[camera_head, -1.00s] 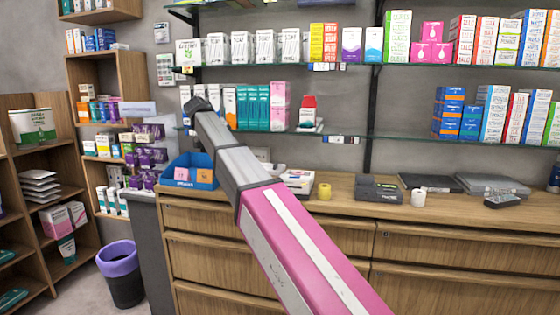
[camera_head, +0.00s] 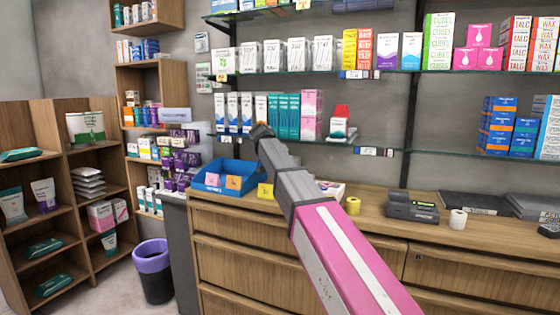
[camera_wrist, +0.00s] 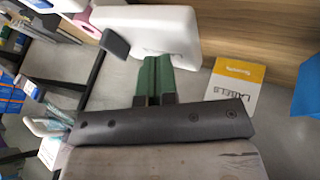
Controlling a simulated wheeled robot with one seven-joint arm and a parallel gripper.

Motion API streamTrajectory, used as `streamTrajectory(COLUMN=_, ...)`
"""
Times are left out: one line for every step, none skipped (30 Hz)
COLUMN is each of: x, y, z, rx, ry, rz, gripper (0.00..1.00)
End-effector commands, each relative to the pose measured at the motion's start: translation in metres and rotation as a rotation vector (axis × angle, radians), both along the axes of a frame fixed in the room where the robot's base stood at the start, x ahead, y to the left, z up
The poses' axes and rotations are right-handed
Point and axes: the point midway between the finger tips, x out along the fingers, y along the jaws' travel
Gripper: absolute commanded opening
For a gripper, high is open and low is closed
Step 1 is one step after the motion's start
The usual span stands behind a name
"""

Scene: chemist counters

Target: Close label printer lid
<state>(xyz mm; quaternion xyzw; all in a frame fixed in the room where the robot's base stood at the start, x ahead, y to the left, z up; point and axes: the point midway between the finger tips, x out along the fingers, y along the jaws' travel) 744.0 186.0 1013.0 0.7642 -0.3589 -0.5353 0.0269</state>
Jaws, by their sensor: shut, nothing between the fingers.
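A white device that looks like the label printer (camera_wrist: 165,27) fills the top middle of the wrist view. A dark grey piece (camera_wrist: 115,43) sits at its left end. I cannot tell from this angle how far its lid stands open. In the head view the white printer (camera_head: 333,188) stands on the wooden counter, partly hidden by my arm. My gripper (camera_wrist: 155,60) has green fingers, held together and empty. They point at the printer's near edge; whether they touch it is unclear. In the head view my gripper is hidden behind my arm.
A yellow and white labels box (camera_wrist: 235,85) lies beside the printer. A blue bin (camera_head: 225,175) stands left on the counter. A yellow roll (camera_head: 352,205), a dark grey machine (camera_head: 412,208) and a white roll (camera_head: 457,218) stand to the right. Glass shelves hang above.

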Motion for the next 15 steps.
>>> streamTrajectory(x=0.0, y=-0.006, z=-0.008, rx=-0.001, ry=0.001, rz=-0.001, gripper=0.0)
streamTrajectory(x=-0.003, y=-0.012, z=-0.007, rx=0.0, ry=-0.001, rz=-0.002, gripper=0.0)
streamTrajectory(x=-0.006, y=-0.018, z=-0.007, rx=0.0, ry=-0.001, rz=-0.002, gripper=0.0)
streamTrajectory(x=-0.007, y=-0.021, z=-0.006, rx=0.0, ry=-0.001, rz=-0.002, gripper=0.0)
streamTrajectory(x=-0.009, y=-0.024, z=-0.006, rx=0.0, ry=-0.001, rz=-0.001, gripper=0.0)
streamTrajectory(x=-0.01, y=-0.028, z=-0.006, rx=0.0, ry=-0.001, rz=-0.001, gripper=0.0)
streamTrajectory(x=-0.011, y=-0.031, z=-0.006, rx=0.0, ry=-0.001, rz=-0.001, gripper=0.0)
streamTrajectory(x=-0.012, y=-0.033, z=-0.006, rx=0.0, ry=-0.001, rz=-0.001, gripper=0.0)
streamTrajectory(x=-0.013, y=-0.036, z=-0.006, rx=0.0, ry=-0.001, rz=-0.001, gripper=0.0)
streamTrajectory(x=-0.013, y=-0.038, z=-0.005, rx=0.0, ry=-0.001, rz=-0.001, gripper=0.0)
streamTrajectory(x=-0.014, y=-0.039, z=-0.005, rx=0.0, ry=-0.001, rz=-0.001, gripper=0.0)
streamTrajectory(x=-0.014, y=-0.04, z=-0.005, rx=0.0, ry=-0.001, rz=-0.001, gripper=0.0)
streamTrajectory(x=-0.014, y=-0.041, z=-0.005, rx=0.0, ry=-0.001, rz=-0.001, gripper=0.0)
streamTrajectory(x=-0.014, y=-0.041, z=-0.005, rx=0.0, ry=-0.001, rz=-0.001, gripper=0.0)
streamTrajectory(x=-0.014, y=-0.041, z=-0.005, rx=0.0, ry=-0.001, rz=-0.001, gripper=0.0)
